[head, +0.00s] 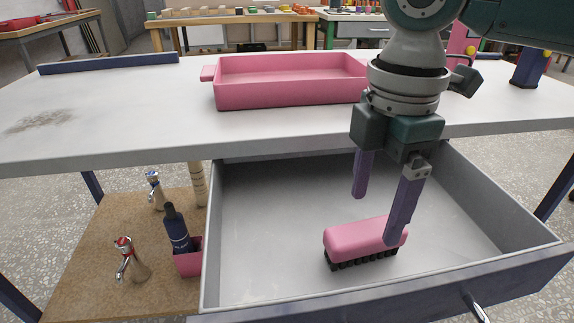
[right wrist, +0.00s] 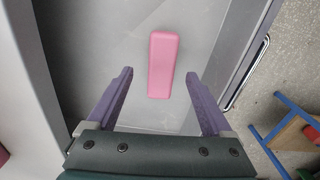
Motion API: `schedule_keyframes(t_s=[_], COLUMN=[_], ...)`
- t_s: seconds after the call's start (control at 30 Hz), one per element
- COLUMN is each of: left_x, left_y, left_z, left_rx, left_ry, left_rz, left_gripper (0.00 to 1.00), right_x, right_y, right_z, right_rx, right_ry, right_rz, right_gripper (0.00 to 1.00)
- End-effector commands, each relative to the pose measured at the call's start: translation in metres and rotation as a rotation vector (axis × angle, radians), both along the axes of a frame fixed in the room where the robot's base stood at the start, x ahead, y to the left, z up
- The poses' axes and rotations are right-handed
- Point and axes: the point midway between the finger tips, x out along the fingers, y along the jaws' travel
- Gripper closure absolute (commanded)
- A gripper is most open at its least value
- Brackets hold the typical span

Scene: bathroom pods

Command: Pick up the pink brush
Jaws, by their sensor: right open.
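The pink brush (head: 352,240) lies bristles down in the open grey drawer (head: 270,215). Its pink back also shows in the right wrist view (right wrist: 163,65). My right gripper (head: 376,218) is open and empty and points down into the drawer. In the head view one purple finger overlaps the right end of the brush. In the right wrist view the brush lies between the lines of the two fingers (right wrist: 158,85), mostly ahead of their tips, with a gap on each side. I cannot tell whether the fingers touch it. My left gripper is not in view.
A pink tray (head: 290,93) stands on the white tabletop above the drawer. On a lower shelf at left are taps (head: 130,260) and a dark bottle (head: 177,230) by a pink holder (head: 190,262). The drawer's walls and front enclose the brush; the rest of the drawer looks empty.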

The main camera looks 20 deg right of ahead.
Motion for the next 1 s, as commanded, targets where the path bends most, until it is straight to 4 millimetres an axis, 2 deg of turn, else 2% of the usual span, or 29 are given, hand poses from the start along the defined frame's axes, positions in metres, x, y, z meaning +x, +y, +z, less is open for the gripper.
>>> schedule_keyframes(t_s=[0.33,0.43,0.67,1.0], left_x=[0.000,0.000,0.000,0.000], left_y=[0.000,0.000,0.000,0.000], left_z=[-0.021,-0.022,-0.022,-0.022], left_rx=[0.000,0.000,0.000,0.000], left_ry=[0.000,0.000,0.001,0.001], left_rz=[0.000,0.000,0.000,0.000], left_gripper=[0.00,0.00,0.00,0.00], right_x=[-0.003,-0.003,-0.003,-0.003], right_y=[0.004,0.004,0.004,0.004], right_z=[-0.052,-0.059,-0.059,-0.059], right_rx=[0.000,0.000,0.000,0.000], right_ry=[0.001,0.000,-0.001,-0.002], right_rz=[0.001,0.002,0.002,0.002], right_gripper=[0.15,0.15,0.15,0.52])
